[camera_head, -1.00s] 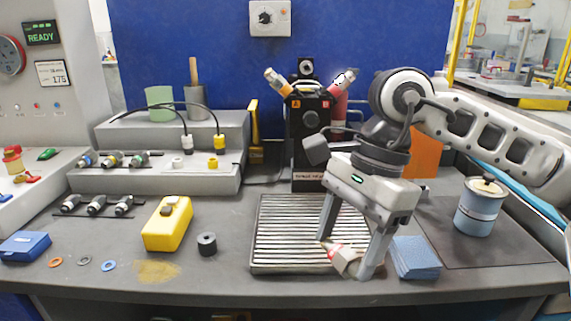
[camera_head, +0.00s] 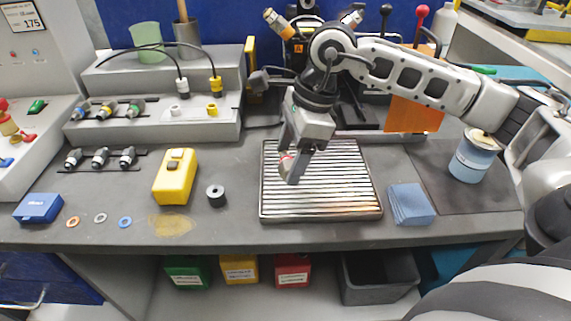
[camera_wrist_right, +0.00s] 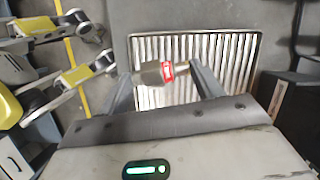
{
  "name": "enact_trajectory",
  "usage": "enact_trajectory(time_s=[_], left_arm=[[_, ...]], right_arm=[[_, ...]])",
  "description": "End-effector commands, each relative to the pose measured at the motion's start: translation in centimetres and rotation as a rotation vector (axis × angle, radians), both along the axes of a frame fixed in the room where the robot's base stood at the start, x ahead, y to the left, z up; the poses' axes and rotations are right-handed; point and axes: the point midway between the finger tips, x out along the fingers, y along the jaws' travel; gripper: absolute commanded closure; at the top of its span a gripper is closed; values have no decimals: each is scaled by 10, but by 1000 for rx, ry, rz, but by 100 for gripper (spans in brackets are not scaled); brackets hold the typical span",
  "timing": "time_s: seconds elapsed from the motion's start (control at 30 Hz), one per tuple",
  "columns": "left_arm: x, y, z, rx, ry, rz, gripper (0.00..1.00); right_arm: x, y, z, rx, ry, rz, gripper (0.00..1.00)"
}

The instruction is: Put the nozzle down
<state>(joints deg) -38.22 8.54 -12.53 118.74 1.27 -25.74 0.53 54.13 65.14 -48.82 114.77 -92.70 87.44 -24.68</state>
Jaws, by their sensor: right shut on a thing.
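My right gripper (camera_head: 289,168) is shut on the nozzle (camera_head: 284,163), a small pale grey piece with a red band. The gripper points down over the ribbed metal tray (camera_head: 335,190), left of its middle. In the right wrist view, the nozzle (camera_wrist_right: 152,76) lies crosswise between the fingertips of the right gripper (camera_wrist_right: 161,78), with the tray (camera_wrist_right: 225,50) behind it. I cannot tell whether the nozzle touches the ribs. A finger hides part of it in the head view. My left gripper is not in view.
A blue cloth stack (camera_head: 411,203) lies right of the tray, and a blue can (camera_head: 473,157) stands farther right. The tray's front and right ribs are clear.

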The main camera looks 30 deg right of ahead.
Motion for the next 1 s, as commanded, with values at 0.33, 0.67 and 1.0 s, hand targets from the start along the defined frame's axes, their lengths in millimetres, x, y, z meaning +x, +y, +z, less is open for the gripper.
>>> enact_trajectory(time_s=[0.33, 0.67, 1.0], left_arm=[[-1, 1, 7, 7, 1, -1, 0], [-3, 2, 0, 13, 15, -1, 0], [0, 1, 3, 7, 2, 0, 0]], right_arm=[[13, 2, -34, -1, 5, 0, 63], [14, 2, -47, 0, -1, 0, 63], [14, 3, -50, 0, 0, 0, 12]])
